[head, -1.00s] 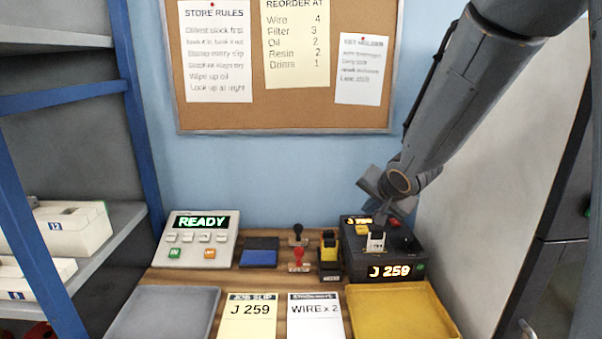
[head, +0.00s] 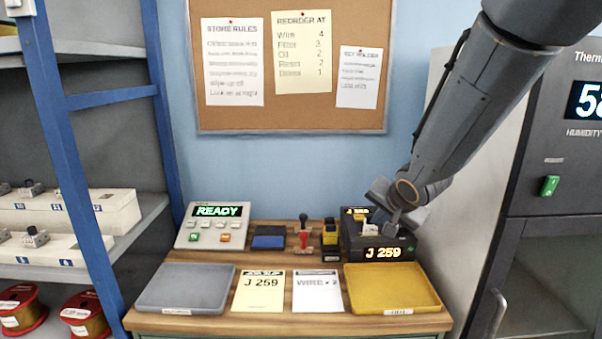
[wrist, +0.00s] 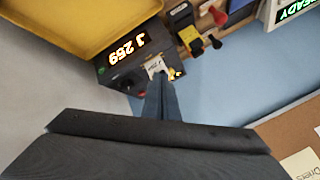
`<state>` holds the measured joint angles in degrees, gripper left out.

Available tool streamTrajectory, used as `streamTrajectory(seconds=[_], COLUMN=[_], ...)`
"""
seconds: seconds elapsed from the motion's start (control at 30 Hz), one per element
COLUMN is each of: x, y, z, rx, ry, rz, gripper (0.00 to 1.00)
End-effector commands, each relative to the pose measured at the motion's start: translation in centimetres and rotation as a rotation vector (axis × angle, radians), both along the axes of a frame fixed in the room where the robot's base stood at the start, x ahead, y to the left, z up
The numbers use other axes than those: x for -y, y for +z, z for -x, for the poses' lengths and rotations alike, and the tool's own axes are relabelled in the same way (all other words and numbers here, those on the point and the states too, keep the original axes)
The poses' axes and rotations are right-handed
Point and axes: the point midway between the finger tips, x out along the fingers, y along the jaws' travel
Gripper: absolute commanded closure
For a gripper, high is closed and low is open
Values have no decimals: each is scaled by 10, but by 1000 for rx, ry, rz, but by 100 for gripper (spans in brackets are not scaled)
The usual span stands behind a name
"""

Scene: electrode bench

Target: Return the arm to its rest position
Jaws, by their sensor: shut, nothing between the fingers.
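My arm reaches down from the upper right in the head view. My gripper (head: 392,219) is at the black device with the J 259 display (head: 384,253), at the right back of the bench. In the wrist view my gripper (wrist: 162,82) is shut, its fingers together with nothing between them. Its tips are close to a small white tag or slip on the black device (wrist: 122,61). I cannot tell whether they touch it. Part of the device is hidden behind the gripper in the head view.
A yellow tray (head: 393,306) and a grey tray (head: 150,290) lie along the bench front, with two paper slips between. A READY panel (head: 212,226), a blue pad, stamps and a yellow-black stamper stand behind. Shelving is left, a dark cabinet (head: 545,225) right.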

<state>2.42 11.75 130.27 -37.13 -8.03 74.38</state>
Motion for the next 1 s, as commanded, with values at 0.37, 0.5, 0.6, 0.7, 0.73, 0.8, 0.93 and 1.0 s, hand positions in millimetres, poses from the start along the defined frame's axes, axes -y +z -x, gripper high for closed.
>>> streamTrajectory(seconds=[0.37, 0.5, 0.6, 0.7, 0.73, 0.8, 0.93, 1.0], x=[10, 15, 17, 16, 14, 10, 2, -2], y=[-25, -40, -53, -68, -73, -81, -91, -94], z=[44, 74, 104, 145, 158, 187, 226, 239], rx=[-115, -197, -276, -381, -413, -480, -564, -588], ry=[68, 120, 183, 279, 314, 395, 519, 563], rz=[143, 213, 269, 318, 329, 347, 354, 352], gripper=[100, 100, 100, 100, 100, 100, 100, 100])
